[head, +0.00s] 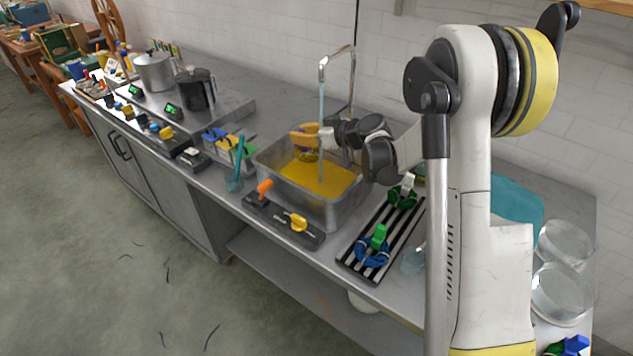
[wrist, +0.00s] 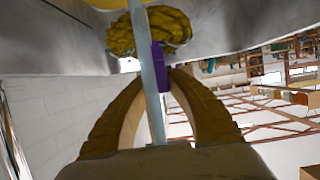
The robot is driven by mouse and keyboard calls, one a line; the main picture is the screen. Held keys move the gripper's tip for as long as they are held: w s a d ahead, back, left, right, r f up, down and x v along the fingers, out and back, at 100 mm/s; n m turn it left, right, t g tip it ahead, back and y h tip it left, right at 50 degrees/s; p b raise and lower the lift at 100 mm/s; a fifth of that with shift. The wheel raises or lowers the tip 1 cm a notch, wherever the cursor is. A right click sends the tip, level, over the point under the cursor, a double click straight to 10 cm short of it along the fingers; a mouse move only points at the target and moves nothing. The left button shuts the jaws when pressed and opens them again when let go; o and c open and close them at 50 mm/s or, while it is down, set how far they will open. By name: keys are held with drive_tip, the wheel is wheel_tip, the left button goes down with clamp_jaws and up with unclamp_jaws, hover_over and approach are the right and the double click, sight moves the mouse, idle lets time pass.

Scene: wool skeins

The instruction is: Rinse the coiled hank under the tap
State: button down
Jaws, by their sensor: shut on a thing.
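My gripper (head: 303,138) is over the metal basin (head: 330,212), its yellow-brown fingers shut on a purple tag (wrist: 160,66). From the tag hangs the coiled hank (wrist: 150,32), mustard-yellow and bunched at the far side of the fingers in the wrist view. In the head view the hank (head: 307,156) is small, just above the yellow liquid (head: 322,180); whether it touches the liquid I cannot tell. The tap (head: 338,55) runs. Its stream (head: 321,105) falls beside my gripper, and in the wrist view the stream (wrist: 148,85) crosses in front of the fingers and hank.
A control panel with orange and yellow handles (head: 284,220) lies before the basin. A striped rack (head: 372,236) with blue and green tagged hanks is to its right. Glass dishes (head: 562,290) stand further right. A pot (head: 154,72) and dark jug (head: 196,90) stand left.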

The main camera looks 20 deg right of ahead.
drive_tip(key=shift+f, duration=0.35)
drive_tip(key=shift+r, duration=0.2)
drive_tip(key=shift+r, duration=0.3)
drive_tip(key=shift+f, duration=0.1)
drive_tip(key=shift+f+b, duration=0.4)
drive_tip(key=shift+r, duration=0.2)
